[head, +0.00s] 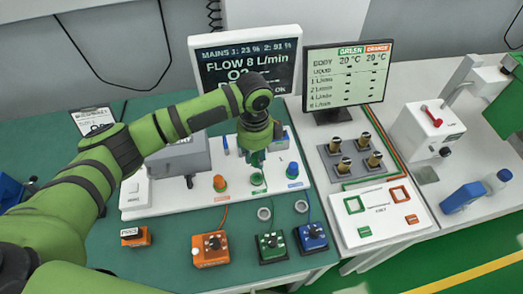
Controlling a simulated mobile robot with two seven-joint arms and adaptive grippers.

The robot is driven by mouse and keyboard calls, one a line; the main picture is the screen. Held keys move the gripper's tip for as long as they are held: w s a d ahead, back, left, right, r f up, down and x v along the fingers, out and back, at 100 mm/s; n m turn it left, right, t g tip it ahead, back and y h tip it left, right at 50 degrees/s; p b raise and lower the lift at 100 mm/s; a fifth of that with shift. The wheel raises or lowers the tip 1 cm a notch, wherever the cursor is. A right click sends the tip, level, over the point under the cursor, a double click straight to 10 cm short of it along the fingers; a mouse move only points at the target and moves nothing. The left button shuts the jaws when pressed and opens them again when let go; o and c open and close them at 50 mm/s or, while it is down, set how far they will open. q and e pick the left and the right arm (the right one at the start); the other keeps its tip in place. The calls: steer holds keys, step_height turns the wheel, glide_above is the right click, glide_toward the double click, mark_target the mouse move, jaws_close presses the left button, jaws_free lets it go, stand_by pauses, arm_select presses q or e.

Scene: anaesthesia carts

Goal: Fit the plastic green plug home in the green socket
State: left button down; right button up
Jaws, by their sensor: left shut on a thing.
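My left arm comes in from the left, and its gripper (257,152) points down over the white panel. It is shut on the green plug (257,160), of which only a little shows below the dark fingers. The green socket (257,179) is on the white panel just below the plug in the picture. I cannot tell whether plug and socket touch. My right gripper does not show.
An orange socket (219,183) and a blue socket (293,170) flank the green one. Orange (210,248), green (270,246) and blue (312,237) knob boxes stand in front. A grey box (180,157) is left of the gripper, and screens (345,72) stand behind.

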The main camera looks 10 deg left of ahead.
mark_target(256, 166)
arm_select(q)
steer(key=shift+s, duration=0.1)
steer(key=shift+p, duration=0.45)
steer(key=shift+f+b, duration=0.4)
steer(key=shift+f, duration=0.3)
step_height(256, 166, down, 3)
steer(key=shift+f+b, duration=0.15)
steer(key=shift+b, duration=0.7)
steer(key=shift+f, duration=0.5)
steer(key=shift+f+b, duration=0.1)
steer(key=shift+b, duration=0.2)
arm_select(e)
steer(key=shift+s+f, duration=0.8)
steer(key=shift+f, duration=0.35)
arm_select(q)
steer(key=shift+p, duration=0.5)
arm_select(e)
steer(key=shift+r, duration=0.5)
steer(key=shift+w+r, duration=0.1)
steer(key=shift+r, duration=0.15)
arm_select(q)
steer(key=shift+p, duration=0.55)
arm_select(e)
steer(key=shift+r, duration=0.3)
